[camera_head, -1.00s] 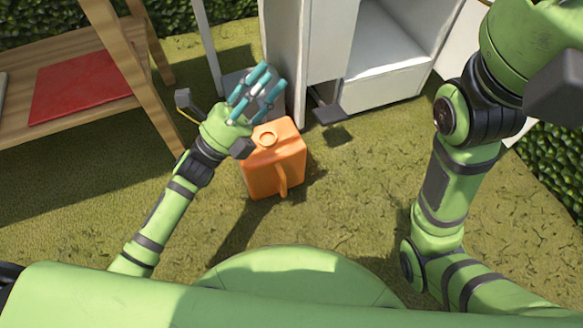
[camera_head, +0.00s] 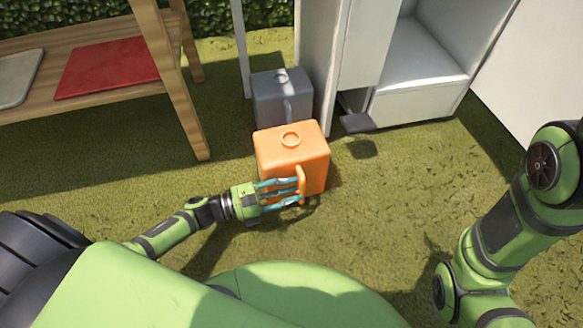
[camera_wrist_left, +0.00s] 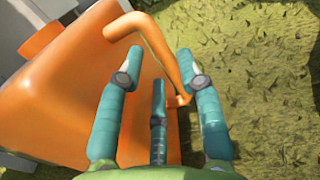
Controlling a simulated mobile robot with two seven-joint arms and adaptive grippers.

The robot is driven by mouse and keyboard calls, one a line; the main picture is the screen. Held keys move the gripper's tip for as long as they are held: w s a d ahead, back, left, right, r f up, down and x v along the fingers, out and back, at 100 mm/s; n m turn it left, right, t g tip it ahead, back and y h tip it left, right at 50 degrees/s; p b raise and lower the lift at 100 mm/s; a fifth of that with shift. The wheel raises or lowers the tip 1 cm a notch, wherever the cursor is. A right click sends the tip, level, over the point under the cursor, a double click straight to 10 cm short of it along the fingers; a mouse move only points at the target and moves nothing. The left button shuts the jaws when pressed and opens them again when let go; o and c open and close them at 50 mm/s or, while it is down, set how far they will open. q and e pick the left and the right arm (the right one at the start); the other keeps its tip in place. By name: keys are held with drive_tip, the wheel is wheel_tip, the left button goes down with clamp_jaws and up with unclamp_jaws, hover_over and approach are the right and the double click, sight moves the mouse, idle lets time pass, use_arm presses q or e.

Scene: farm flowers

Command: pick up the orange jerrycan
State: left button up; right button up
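The orange jerrycan (camera_head: 285,152) stands upright on the grass in the head view, with its handle on the near right side. It fills the left of the left wrist view (camera_wrist_left: 60,100), where its handle (camera_wrist_left: 160,50) runs down between my fingers. My left gripper (camera_head: 285,192) is at the near side of the jerrycan, by the handle. In the wrist view the gripper's teal fingers (camera_wrist_left: 165,75) are spread apart on both sides of the handle and not closed on it. My right arm shows at the right of the head view, but its gripper is out of view.
A grey jerrycan (camera_head: 283,98) stands just behind the orange one. A white cabinet (camera_head: 425,70) is behind to the right. A wooden shelf (camera_head: 120,88) with a red item (camera_head: 105,67) is at the left. Grass to the right of the jerrycan is clear.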

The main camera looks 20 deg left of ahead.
use_arm(q)
drive_tip(key=shift+x, duration=1.05)
clamp_jaws()
drive_tip(key=shift+r, duration=0.2)
